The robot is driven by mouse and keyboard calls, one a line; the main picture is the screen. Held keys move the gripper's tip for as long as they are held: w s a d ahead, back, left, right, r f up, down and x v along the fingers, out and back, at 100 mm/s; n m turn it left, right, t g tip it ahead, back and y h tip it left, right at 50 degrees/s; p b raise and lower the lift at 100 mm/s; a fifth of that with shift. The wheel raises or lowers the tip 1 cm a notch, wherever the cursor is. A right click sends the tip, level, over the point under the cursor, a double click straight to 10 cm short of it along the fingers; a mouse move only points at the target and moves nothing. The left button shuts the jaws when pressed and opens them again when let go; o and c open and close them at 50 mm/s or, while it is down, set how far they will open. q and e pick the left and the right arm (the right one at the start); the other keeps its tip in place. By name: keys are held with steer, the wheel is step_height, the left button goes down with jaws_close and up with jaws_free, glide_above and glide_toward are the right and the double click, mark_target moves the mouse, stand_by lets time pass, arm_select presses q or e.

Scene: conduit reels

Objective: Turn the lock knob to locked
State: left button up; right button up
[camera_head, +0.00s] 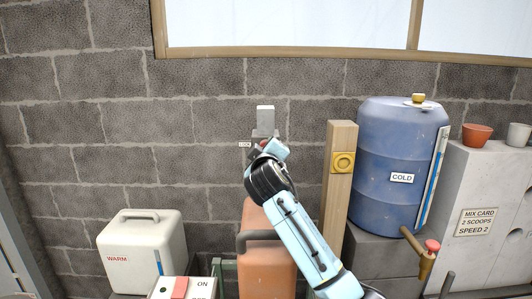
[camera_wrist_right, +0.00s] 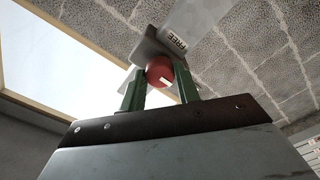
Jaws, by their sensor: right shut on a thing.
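The lock knob (camera_wrist_right: 160,72) is round and red with a small white mark. It sits on a grey bracket on the block wall, and a plate beside it reads FREE (camera_wrist_right: 178,42). My right gripper (camera_wrist_right: 160,82) has its green fingers on either side of the knob and is shut on it. In the head view my right gripper (camera_head: 262,148) reaches up to the grey wall fitting (camera_head: 265,118) and hides most of the knob. A small label (camera_head: 245,144), apparently LOCK, is left of it. My left gripper is not in view.
An orange tank (camera_head: 262,265) stands below my right arm. A wooden post with a yellow fitting (camera_head: 343,162) and a blue COLD barrel (camera_head: 395,165) are to the right. A white WARM container (camera_head: 142,250) is at lower left. The wall left of the knob is clear.

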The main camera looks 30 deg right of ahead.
steer(key=shift+f, duration=0.1)
stand_by(0.4)
steer(key=o, duration=1)
steer(key=b+v, duration=0.1)
steer(key=v, duration=1.2)
steer(key=shift+s+a+b, duration=0.1)
steer(key=shift+s+b, duration=0.15)
steer(key=shift+b, duration=0.15)
